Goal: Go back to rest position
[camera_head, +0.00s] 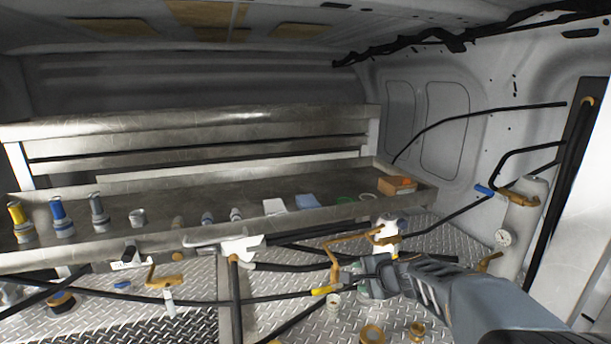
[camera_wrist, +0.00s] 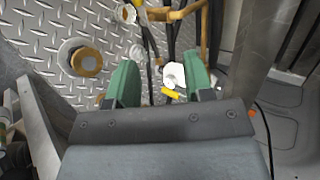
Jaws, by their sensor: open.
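My gripper (camera_head: 362,280) reaches in from the lower right in the head view, over the diamond-plate floor. In the wrist view my gripper (camera_wrist: 160,76) shows two green fingers standing apart, with nothing held between them. A hose nozzle with a yellow sleeve (camera_head: 325,290) lies close to the fingertips in the head view; I cannot tell if they touch. A yellow piece (camera_wrist: 172,93) and a white part (camera_wrist: 173,76) show beyond the finger gap in the wrist view.
A metal shelf (camera_head: 300,218) with several fittings runs along the back. Brass handles and black hoses (camera_head: 235,290) hang in front of it. A white cylinder with a gauge (camera_head: 518,232) stands at right. Brass-coloured caps (camera_head: 371,334) lie on the floor (camera_head: 300,325) near my arm.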

